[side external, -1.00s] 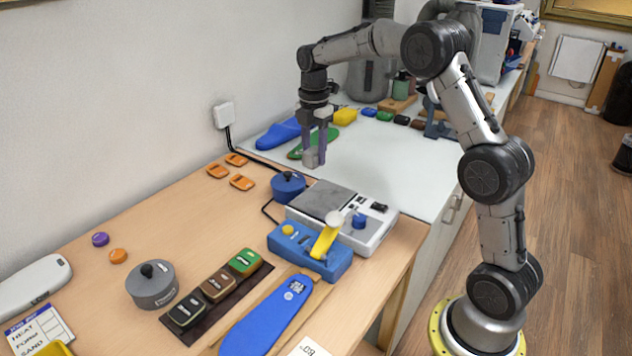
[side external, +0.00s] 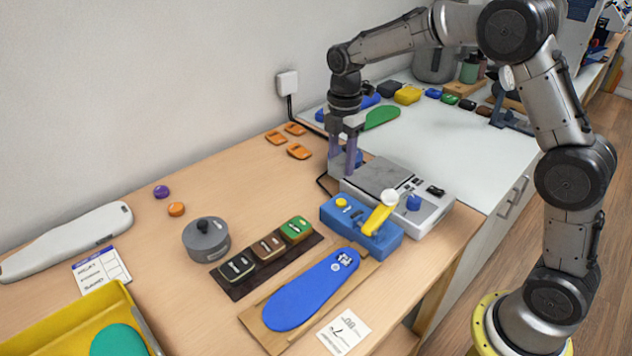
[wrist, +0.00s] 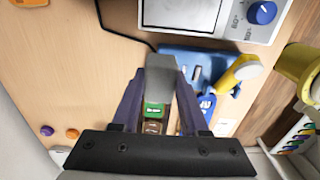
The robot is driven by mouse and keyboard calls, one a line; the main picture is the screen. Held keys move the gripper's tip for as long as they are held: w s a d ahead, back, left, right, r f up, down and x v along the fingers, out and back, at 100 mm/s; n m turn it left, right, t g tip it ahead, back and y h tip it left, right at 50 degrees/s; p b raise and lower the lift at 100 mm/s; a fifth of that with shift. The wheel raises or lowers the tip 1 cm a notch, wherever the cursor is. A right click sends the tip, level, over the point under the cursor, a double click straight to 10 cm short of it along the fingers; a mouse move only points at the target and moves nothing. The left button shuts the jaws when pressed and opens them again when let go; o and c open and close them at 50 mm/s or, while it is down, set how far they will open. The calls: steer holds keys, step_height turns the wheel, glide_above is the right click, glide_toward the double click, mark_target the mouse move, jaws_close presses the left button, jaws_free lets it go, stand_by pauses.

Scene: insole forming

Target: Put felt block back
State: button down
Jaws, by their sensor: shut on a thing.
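In the wrist view the block (wrist: 160,76) sits between the two purple-grey fingers of my gripper (wrist: 158,88). The block appears held above the table; its exact height is unclear. Below and beyond it in the wrist view, a green block (wrist: 153,109) and a brown block (wrist: 153,127) show between the fingers.
A grey hot plate (side external: 378,178) and a blue fixture with a yellow lever (side external: 352,222) stand right of my gripper. A dark strip (side external: 268,268) carries several coloured blocks. A blue insole (side external: 305,295), grey lidded pot (side external: 206,240) and yellow tray (side external: 65,330) lie nearer.

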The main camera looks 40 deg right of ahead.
steer(key=w+f, duration=0.2)
steer(key=w, duration=0.2)
glide_above(316, 192)
steer(key=f, duration=0.4)
steer(key=shift+s+f, duration=0.25)
steer(key=shift+f, duration=0.15)
steer(key=shift+w+f, duration=0.15)
steer(key=shift+f, duration=0.8)
steer(key=shift+w+f, duration=0.15)
steer(key=shift+f, duration=0.75)
steer(key=shift+f, duration=0.2)
steer(key=shift+c, duration=2.1)
jaws_free()
steer(key=shift+r, duration=0.1)
